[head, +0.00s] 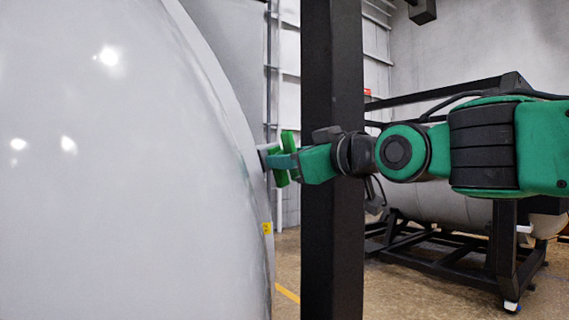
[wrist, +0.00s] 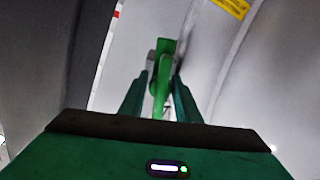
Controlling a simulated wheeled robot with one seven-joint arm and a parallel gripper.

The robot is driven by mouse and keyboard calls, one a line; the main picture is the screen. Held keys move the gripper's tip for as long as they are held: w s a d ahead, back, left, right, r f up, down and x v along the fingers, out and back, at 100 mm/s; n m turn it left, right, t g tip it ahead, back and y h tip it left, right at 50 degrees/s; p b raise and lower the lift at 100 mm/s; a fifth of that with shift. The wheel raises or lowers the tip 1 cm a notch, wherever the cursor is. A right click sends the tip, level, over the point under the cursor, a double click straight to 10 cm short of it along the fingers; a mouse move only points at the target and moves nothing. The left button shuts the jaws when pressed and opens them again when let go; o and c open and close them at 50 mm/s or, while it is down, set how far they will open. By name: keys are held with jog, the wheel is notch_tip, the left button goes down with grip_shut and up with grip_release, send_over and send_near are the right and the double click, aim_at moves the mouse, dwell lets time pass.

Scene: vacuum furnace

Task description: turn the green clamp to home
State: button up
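The green clamp (wrist: 162,78) is a bright green handle on the rim of the furnace, seen in the wrist view between my two fingers. In the head view parts of the clamp (head: 288,138) show above and below my fingers, at the edge of the big grey door. My gripper (wrist: 161,84) is open, with one darker green finger on each side of the clamp handle. A narrow gap shows on the left; whether the right finger touches the handle I cannot tell. In the head view my gripper (head: 277,161) reaches left to the rim, and its fingers partly hide the clamp.
The large rounded grey furnace door (head: 110,190) fills the left of the head view. A dark upright post (head: 333,250) stands close by my wrist. A black frame (head: 440,250) with a grey cylinder is behind my arm. A yellow label (wrist: 232,7) is on the furnace surface.

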jog(key=shift+x, duration=1)
grip_shut()
jog(key=shift+d, duration=0.1)
